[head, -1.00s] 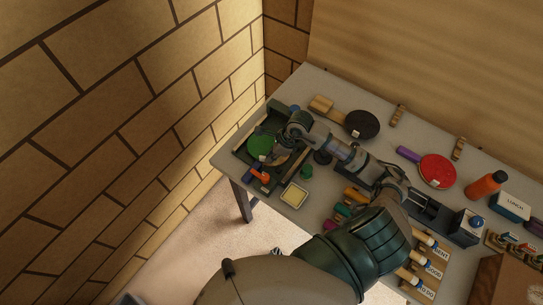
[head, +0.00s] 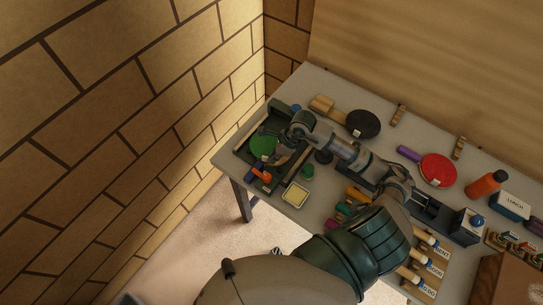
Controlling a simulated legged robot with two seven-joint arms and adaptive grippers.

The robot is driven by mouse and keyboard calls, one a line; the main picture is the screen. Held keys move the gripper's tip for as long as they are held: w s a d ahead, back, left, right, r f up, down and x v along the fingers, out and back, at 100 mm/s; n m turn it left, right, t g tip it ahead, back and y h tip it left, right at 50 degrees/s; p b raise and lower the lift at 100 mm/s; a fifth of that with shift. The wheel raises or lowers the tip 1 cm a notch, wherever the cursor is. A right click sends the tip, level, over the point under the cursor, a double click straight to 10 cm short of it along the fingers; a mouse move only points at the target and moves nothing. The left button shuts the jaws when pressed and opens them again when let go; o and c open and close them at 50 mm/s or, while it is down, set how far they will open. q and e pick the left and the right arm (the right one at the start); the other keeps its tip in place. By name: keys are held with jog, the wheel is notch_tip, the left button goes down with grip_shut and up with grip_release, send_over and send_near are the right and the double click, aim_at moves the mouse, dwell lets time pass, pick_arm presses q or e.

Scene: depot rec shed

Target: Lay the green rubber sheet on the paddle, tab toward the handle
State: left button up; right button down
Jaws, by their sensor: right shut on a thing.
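The green rubber sheet (head: 263,146) is a round disc with a small pale tab at its lower edge, over the dark tray at the table's left end. My right gripper (head: 281,139) is at its right edge, shut, apparently on the sheet; its fingertips are too small and shaded to see clearly. A tan, wood-coloured surface (head: 283,160) shows partly beneath my gripper; I cannot tell whether it is a paddle. A black-faced paddle (head: 364,123) with a wooden handle lies behind my arm. A red-faced paddle (head: 437,170) with a purple handle lies farther right. My left gripper is out of view.
The dark tray (head: 244,152) also holds small orange and blue items. A yellow-lined dish (head: 295,194) and a green pot (head: 307,172) stand just right of it. An orange bottle (head: 485,184) and a lunch box (head: 510,206) stand at right. The brick wall is close at left.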

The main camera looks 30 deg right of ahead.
jog(key=shift+s+d+f, duration=0.35)
jog(key=shift+s+d, duration=0.2)
jog(key=shift+d, duration=0.05)
jog(key=shift+d+r, duration=0.1)
jog(key=shift+d, duration=0.4)
jog(key=shift+a+r, duration=0.2)
jog(key=shift+a, duration=0.1)
jog(key=shift+s+d+f+b, duration=0.25)
jog(key=shift+f+b, duration=0.1)
jog(key=shift+b, duration=0.2)
jog(key=c, duration=1.2)
grip_release()
jog(key=shift+w, duration=0.1)
jog(key=shift+d+r, duration=0.1)
